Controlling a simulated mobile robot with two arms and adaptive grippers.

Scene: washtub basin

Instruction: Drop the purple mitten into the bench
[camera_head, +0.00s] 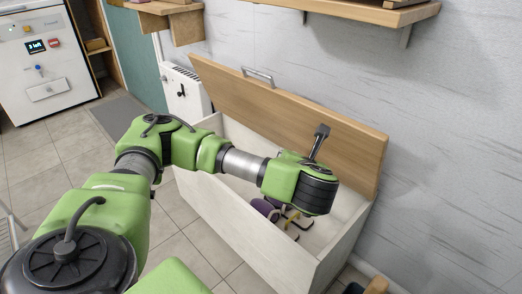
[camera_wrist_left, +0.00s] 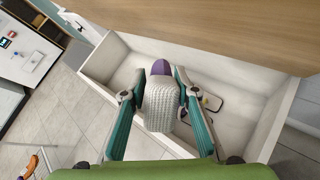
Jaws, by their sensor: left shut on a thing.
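The bench (camera_head: 232,205) is a pale box with its wooden lid (camera_head: 300,118) raised; its wall also shows in the left wrist view (camera_wrist_left: 104,66). My left arm reaches over it, with my left gripper (camera_head: 284,217) pointing down into the opening. In the left wrist view, the gripper (camera_wrist_left: 160,92) is shut on the purple mitten (camera_wrist_left: 161,67), which has a pale grey knitted part (camera_wrist_left: 161,106) between the fingers. The mitten (camera_head: 263,207) is partly hidden by the gripper in the head view. The bench floor is visible below it. My right gripper is not in view.
A small pale, dark-edged object (camera_wrist_left: 211,103) lies inside the bench. A wooden shelf (camera_head: 350,10) hangs on the wall above the lid. A white radiator (camera_head: 184,93) stands behind the bench's left end.

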